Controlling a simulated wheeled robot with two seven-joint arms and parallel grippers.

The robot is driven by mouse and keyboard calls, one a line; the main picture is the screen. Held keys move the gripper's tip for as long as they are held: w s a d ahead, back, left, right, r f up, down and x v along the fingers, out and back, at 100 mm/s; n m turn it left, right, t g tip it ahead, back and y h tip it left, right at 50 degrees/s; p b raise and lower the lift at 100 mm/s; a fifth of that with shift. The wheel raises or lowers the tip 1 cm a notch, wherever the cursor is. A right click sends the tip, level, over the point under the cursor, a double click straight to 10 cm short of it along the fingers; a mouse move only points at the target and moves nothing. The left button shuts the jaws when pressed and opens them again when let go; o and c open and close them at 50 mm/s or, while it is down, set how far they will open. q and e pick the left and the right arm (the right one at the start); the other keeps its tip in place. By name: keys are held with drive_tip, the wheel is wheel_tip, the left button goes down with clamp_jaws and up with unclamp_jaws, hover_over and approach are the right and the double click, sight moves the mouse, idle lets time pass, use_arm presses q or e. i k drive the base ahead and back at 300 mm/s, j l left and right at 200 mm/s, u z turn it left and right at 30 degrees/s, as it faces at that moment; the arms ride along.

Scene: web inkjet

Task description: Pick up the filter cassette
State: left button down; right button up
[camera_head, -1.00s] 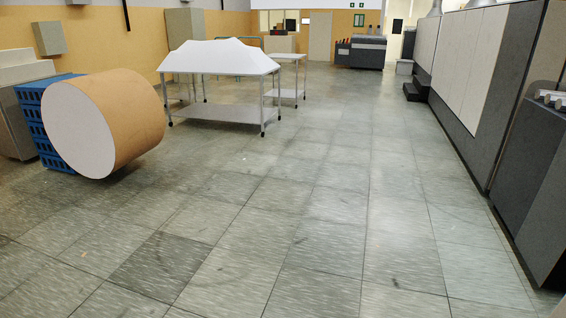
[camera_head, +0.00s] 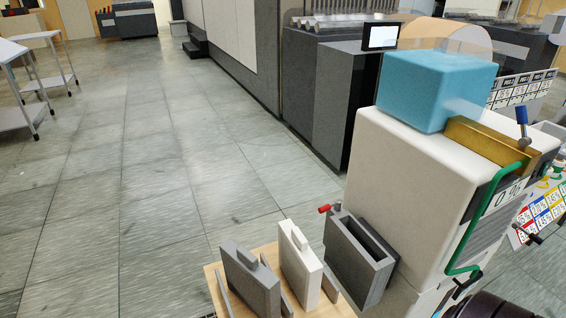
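Two flat cassette-like blocks with small top handles stand upright on a light wooden rack in the lower middle of the head view. One is a dark grey cassette (camera_head: 250,283), on the left. The other is a white cassette (camera_head: 300,265), just to its right. I cannot tell from the picture which is the filter cassette. The wooden rack (camera_head: 211,282) has low grey dividers beside the blocks. Right of it, a grey open-topped housing (camera_head: 352,268) with an empty-looking slot and a red-tipped lever (camera_head: 325,208) sits against a white cabinet.
The white cabinet (camera_head: 400,170) carries a blue block (camera_head: 435,88), a brass-coloured bar (camera_head: 485,142) and a green handle (camera_head: 480,210). A dark machine with a small screen (camera_head: 381,37) stands behind. Open tiled floor (camera_head: 130,190) lies left. A metal table (camera_head: 14,115) stands far left.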

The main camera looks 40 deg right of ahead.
sight(301, 266)
drive_tip(key=z, duration=1.25)
